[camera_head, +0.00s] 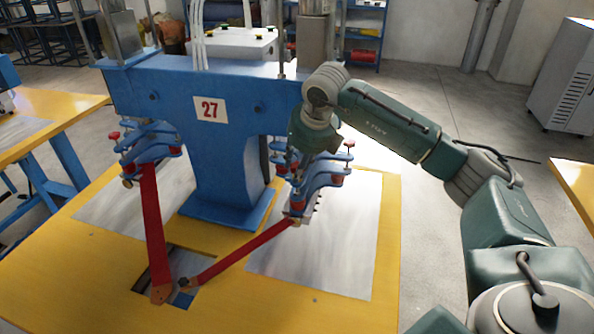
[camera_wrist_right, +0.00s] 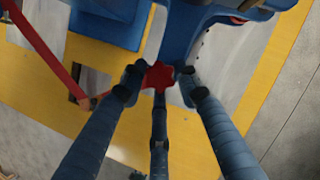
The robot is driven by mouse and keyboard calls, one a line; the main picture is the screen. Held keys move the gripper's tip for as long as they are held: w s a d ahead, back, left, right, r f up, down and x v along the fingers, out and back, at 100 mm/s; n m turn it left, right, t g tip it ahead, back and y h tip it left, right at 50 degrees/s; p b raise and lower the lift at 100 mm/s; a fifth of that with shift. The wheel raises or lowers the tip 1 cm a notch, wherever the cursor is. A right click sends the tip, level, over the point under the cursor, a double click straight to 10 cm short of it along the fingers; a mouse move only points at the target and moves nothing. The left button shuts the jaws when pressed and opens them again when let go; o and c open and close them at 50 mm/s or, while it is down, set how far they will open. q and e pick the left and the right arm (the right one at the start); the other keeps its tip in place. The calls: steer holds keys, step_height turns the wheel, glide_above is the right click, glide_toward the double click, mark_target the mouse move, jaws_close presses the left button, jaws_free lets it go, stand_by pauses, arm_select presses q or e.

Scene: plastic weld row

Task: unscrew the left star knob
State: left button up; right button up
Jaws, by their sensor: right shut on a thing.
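A red star knob (camera_wrist_right: 159,76) sits between the three dark fingers of my right gripper (camera_wrist_right: 160,88) in the right wrist view, and the fingers are shut on it. In the head view my right gripper (camera_head: 296,163) reaches down onto the left side of the blue clamp (camera_head: 322,180) on the machine's right. The gripper hides the held knob there. Another red knob (camera_head: 350,144) stands uncovered at the right of the same clamp. My left gripper is not in view.
The blue machine (camera_head: 215,140) marked 27 stands on a yellow table (camera_head: 60,262). A second blue clamp (camera_head: 150,140) with red knobs is on its left. Two red bars (camera_head: 153,225) (camera_head: 240,252) slope below the clamps. A grey metal plate (camera_head: 330,250) lies bare at the right.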

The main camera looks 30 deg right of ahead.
steer(key=shift+w+d+r+n+y, duration=0.1)
steer(key=shift+d+n+y, duration=0.15)
steer(key=shift+n, duration=0.3)
steer(key=shift+d+r+n+y, duration=0.1)
steer(key=shift+n+y, duration=0.15)
steer(key=shift+n, duration=0.3)
steer(key=n+y, duration=0.1)
steer(key=n, duration=0.2)
steer(key=shift+d+r+p, duration=0.1)
steer(key=shift+p, duration=0.3)
steer(key=n+p, duration=0.1)
steer(key=n, duration=0.1)
steer(key=n+g+y, duration=0.1)
steer(key=n, duration=0.1)
steer(key=shift+w+d+r+n+y+p, duration=0.1)
steer(key=shift+w+r+n+y+p, duration=0.05)
steer(key=shift+n+y+p, duration=0.2)
steer(key=n+g+p, duration=0.1)
steer(key=n, duration=0.2)
steer(key=shift+d+y, duration=0.1)
steer(key=shift+y, duration=0.25)
steer(key=shift+o, duration=0.2)
steer(key=shift+s, duration=0.25)
steer(key=o, duration=1)
steer(key=shift+o, duration=0.2)
steer(key=shift+w, duration=0.1)
